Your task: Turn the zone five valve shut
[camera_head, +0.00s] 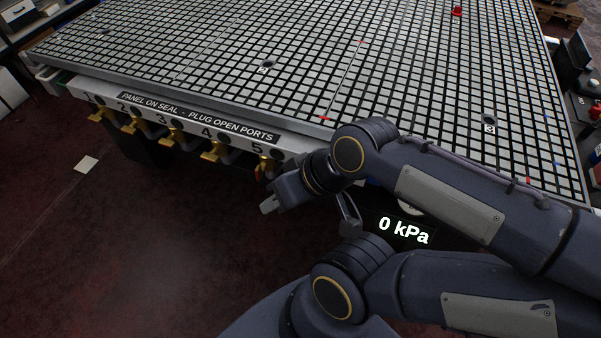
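My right gripper (310,214) is just to the right of and below this valve in the picture. Its two fingers are spread apart with nothing between them. I see no contact with the valve. My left gripper is not in view.
Valve four (214,151) is left of valve five. The grid table (330,60) fills the top, with a small red object (457,11) at the back. A display (404,230) reads 0 kPa. The dark red floor (130,235) at lower left is mostly clear.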

